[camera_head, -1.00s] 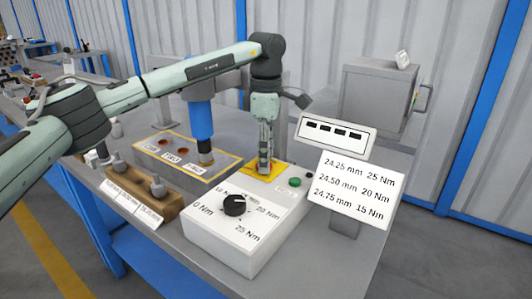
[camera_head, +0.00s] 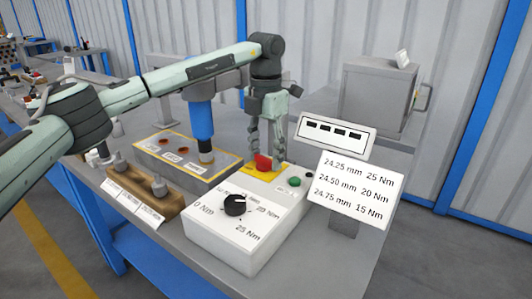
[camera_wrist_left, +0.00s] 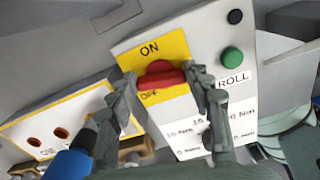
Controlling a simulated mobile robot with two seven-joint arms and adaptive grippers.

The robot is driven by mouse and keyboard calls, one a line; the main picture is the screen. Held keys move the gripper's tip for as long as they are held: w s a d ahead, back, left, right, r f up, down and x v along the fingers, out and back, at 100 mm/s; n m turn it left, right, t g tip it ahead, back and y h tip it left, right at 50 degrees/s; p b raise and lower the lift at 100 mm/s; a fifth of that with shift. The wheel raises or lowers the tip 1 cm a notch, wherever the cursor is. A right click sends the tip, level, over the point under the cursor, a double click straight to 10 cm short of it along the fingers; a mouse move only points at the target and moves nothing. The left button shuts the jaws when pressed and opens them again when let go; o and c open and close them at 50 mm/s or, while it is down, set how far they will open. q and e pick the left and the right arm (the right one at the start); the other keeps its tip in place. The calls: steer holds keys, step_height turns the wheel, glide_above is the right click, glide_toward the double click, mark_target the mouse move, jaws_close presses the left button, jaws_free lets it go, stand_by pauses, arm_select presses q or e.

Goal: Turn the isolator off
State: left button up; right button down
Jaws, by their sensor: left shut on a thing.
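The isolator is a red handle (camera_head: 263,162) on a yellow plate on the white control box (camera_head: 222,237). In the left wrist view the handle (camera_wrist_left: 161,75) lies crosswise between the ON label above and the OFF label partly covered below it. My left gripper (camera_head: 266,157) points down over it, shut on the handle with one finger at each end. The left wrist view shows both fingertips (camera_wrist_left: 162,80) beside the red handle. My right gripper is not in view.
A green button (camera_head: 294,182) and a black torque dial (camera_head: 235,205) share the box. A blue tool (camera_head: 201,122) stands on the grey block at left. A wooden holder (camera_head: 150,191) is nearby. A torque sign (camera_head: 352,188) stands at right.

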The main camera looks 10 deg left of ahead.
mark_target(265, 157)
arm_select(q)
steer(key=shift+n, duration=1)
steer(key=o, duration=1.2)
steer(key=shift+c, duration=0.2)
step_height(265, 157, up, 12)
